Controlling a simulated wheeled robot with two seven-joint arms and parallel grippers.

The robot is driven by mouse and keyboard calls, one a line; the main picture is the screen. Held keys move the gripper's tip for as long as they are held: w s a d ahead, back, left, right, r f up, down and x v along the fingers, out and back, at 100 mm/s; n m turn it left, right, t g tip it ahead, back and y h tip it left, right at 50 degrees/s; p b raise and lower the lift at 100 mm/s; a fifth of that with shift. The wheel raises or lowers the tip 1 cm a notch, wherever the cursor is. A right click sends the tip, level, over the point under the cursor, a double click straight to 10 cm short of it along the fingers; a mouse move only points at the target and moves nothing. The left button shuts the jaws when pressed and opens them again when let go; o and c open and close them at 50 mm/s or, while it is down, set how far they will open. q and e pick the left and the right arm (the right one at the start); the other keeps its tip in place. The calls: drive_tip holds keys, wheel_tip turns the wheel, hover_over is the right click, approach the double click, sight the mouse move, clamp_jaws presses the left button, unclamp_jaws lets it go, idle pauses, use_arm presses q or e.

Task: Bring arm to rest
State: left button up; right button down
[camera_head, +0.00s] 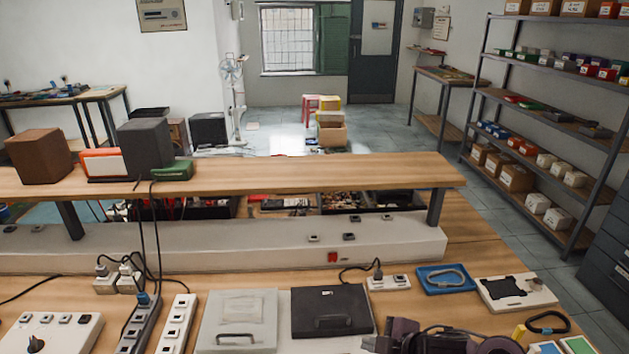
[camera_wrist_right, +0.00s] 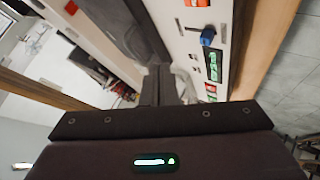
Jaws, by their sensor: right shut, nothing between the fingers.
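My right gripper (camera_head: 440,341) shows at the bottom edge of the head view, dark and partly cut off, over the front of the wooden bench (camera_head: 485,255). In the right wrist view its fingers (camera_wrist_right: 160,86) are together, with nothing seen between them. The wrist view is tilted, with a pale panel carrying sockets and switches beyond the fingers. My left arm and gripper do not show in either view.
A black case (camera_head: 331,311) and a grey case (camera_head: 237,318) lie near the right gripper. A blue tray (camera_head: 446,279), a white board (camera_head: 515,292) and a black carabiner (camera_head: 548,322) lie to the right. A raised shelf (camera_head: 330,174) spans the bench behind.

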drive_tip(key=s+d+m+g+h, duration=0.2)
drive_tip(key=s+d+m+h, duration=0.1)
drive_tip(key=s+m, duration=0.6)
drive_tip(key=s+d+m+g+h, duration=0.25)
drive_tip(key=s+m, duration=0.35)
drive_tip(key=s, duration=0.4)
wheel_tip(320, 180, down, 34)
drive_tip(key=s+b, duration=0.3)
drive_tip(key=s+d+f+g+b, duration=0.1)
drive_tip(key=s+d+f, duration=0.1)
drive_tip(key=s+f, duration=0.7)
drive_tip(key=s+d+f+g+b, duration=0.1)
drive_tip(key=s+f, duration=0.8)
drive_tip(key=f, duration=0.1)
drive_tip(key=shift+s+d+f+n, duration=0.2)
drive_tip(key=shift+s+d+n, duration=0.1)
drive_tip(key=shift+s+d, duration=0.05)
